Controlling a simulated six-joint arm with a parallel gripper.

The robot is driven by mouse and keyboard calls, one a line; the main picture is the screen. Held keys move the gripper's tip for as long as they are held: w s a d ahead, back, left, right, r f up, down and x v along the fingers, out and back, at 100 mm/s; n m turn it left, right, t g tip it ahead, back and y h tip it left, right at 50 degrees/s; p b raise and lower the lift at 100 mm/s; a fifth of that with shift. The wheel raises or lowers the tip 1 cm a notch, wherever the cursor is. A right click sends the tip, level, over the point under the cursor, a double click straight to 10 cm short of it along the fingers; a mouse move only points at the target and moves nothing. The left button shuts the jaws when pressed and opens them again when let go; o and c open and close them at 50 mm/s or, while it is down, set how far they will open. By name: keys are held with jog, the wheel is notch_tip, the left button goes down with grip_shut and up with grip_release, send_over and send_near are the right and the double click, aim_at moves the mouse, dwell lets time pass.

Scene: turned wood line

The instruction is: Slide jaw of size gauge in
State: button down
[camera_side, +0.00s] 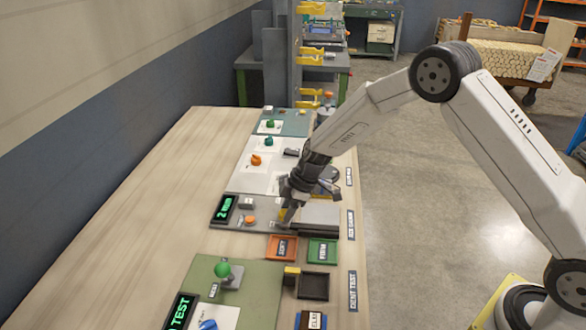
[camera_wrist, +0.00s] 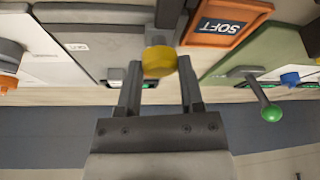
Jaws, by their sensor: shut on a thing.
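My gripper (camera_side: 285,212) is low over the grey size gauge panel (camera_side: 262,208) in the side view. In the wrist view, my gripper (camera_wrist: 160,65) has its two fingers on either side of a yellow knob (camera_wrist: 159,58), and it is shut on that knob. The knob sits on a grey jaw bar (camera_wrist: 170,14) that runs up out of the picture. In the side view the fingers hide most of the knob. The gauge's green-lit display (camera_side: 224,209) stands at the panel's left; its text is too small to read fully.
An orange SOFT tray (camera_side: 269,247) and a green tray (camera_side: 323,251) lie just in front of the gauge. A green-knobbed lever (camera_side: 222,270) stands on the nearer panel. Behind the gauge is a white panel with an orange knob (camera_side: 256,160). The bench's left side is clear.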

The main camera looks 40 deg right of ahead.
jog(key=shift+s+a, duration=0.15)
jog(key=shift+a, duration=0.15)
jog(key=shift+c, duration=1.1)
grip_release()
jog(key=shift+d, duration=0.1)
jog(key=shift+r, duration=0.1)
jog(key=shift+d+r, duration=0.15)
jog(key=shift+r, duration=0.15)
jog(key=v, duration=0.7)
jog(key=shift+s+r, duration=0.1)
jog(key=s+d+r+m+h, duration=0.1)
jog(key=s+m, duration=0.5)
jog(key=s, duration=0.6)
jog(key=s+d+r+m+h, duration=0.2)
jog(key=s+m, duration=0.4)
jog(key=s, duration=0.5)
jog(key=shift+s+d+h, duration=0.4)
jog(key=shift+d+h, duration=0.1)
jog(key=shift+d, duration=0.5)
